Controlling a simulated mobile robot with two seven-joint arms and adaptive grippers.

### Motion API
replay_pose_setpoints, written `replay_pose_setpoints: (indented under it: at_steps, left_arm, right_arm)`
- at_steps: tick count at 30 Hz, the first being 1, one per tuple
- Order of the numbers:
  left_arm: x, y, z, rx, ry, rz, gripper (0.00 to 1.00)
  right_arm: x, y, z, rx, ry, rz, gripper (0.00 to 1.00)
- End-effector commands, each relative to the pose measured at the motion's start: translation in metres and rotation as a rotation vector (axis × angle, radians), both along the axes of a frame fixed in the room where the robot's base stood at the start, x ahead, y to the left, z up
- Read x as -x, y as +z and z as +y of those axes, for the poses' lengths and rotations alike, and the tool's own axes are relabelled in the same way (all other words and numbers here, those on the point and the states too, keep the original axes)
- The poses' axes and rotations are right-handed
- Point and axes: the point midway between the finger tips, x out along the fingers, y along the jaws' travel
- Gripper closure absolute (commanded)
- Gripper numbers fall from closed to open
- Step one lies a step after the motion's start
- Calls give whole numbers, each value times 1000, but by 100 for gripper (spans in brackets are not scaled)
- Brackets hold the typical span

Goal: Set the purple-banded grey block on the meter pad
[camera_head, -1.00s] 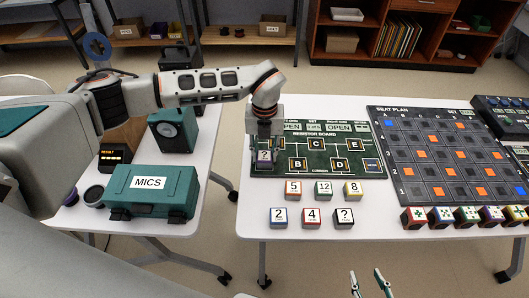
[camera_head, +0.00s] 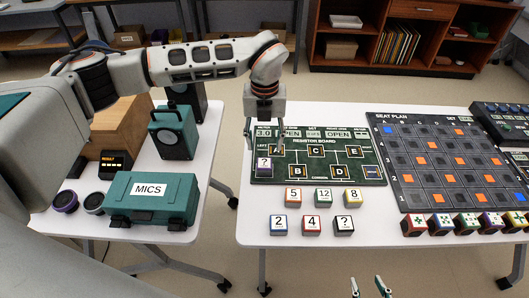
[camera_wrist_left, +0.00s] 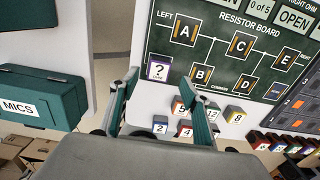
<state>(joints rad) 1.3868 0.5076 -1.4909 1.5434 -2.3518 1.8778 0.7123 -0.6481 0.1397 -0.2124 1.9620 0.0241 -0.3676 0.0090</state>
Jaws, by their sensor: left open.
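The purple-banded grey block (camera_head: 263,165), marked "?", sits at the lower left of the green resistor board (camera_head: 318,173). It also shows in the wrist view (camera_wrist_left: 158,68), upright on the board's left corner, apart from slots A and B. The meter pad is not visible separately; what lies under the block is hidden. My left gripper (camera_head: 264,138) is open and empty above the block, its fingers spread. In the wrist view its fingers (camera_wrist_left: 158,100) frame bare table. My right gripper (camera_head: 369,288) is open and empty at the bottom edge, off the table.
The seat plan board (camera_head: 447,165) and coloured cubes (camera_head: 466,222) are to the right. The MICS case (camera_head: 150,200) is on the left table, across a gap.

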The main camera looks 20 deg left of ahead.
Motion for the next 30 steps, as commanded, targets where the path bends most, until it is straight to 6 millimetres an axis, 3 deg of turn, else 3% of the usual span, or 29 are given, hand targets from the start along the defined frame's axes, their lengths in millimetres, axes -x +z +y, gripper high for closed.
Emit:
replay_pose_setpoints:
  at_steps: [3,9,30]
  left_arm:
    - [0,20,0,-1,0,-2,53]
    - [0,35,0,0,-1,0,53]
    - [0,37,0,0,-1,1,53]
  right_arm:
    - [0,0,0,0,0,0,60]
    - [0,0,0,0,0,0,60]
    - [-2,1,0,0,0,-3,60]
